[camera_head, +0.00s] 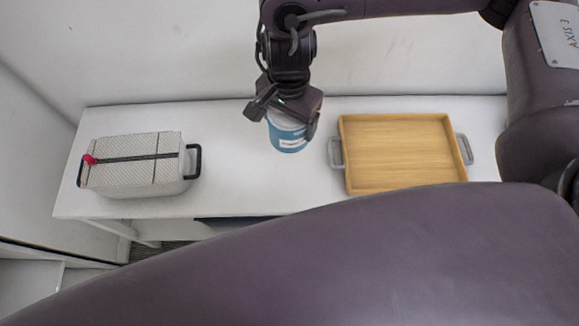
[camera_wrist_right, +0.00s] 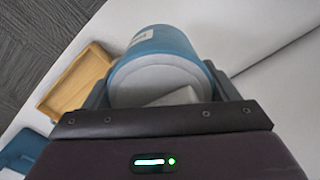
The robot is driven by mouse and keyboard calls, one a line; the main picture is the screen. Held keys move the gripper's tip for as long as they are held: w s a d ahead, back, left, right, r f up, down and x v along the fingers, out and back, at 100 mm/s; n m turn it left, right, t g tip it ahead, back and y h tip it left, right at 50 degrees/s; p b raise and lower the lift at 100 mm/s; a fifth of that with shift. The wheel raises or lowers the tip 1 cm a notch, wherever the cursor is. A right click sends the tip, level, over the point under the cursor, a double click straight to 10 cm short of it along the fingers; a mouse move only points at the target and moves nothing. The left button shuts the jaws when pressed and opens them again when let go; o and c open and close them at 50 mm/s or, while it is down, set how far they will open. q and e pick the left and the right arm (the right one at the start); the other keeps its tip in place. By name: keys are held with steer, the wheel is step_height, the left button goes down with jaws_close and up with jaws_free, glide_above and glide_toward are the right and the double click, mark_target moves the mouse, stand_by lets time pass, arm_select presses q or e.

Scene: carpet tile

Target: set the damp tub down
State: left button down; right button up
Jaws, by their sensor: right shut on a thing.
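The tub (camera_head: 288,138) is a blue round container with a pale label and a light top. My right gripper (camera_head: 285,116) is shut on it from above, one finger on each side, over the middle of the white table. The tub looks upright; whether its base touches the table I cannot tell. In the right wrist view the tub (camera_wrist_right: 165,48) sits between the fingers of the gripper (camera_wrist_right: 160,92), its pale grey top facing the camera. No dampness can be made out. My left gripper is not in view.
The white table (camera_head: 240,178) has free room between a lidded pale box (camera_head: 130,180) with dark handles at left and a wooden tray (camera_head: 400,150) with grey handles at right. The tray is empty. A white wall (camera_head: 180,50) stands behind the table.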

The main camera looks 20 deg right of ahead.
step_height(320, 180, down, 18)
steer(key=b, duration=0.3)
steer(key=shift+r, duration=0.15)
steer(key=shift+d+f, duration=0.1)
steer(key=shift+f, duration=0.1)
steer(key=shift+b, duration=0.3)
steer(key=shift+f, duration=0.1)
steer(key=o, duration=1.1)
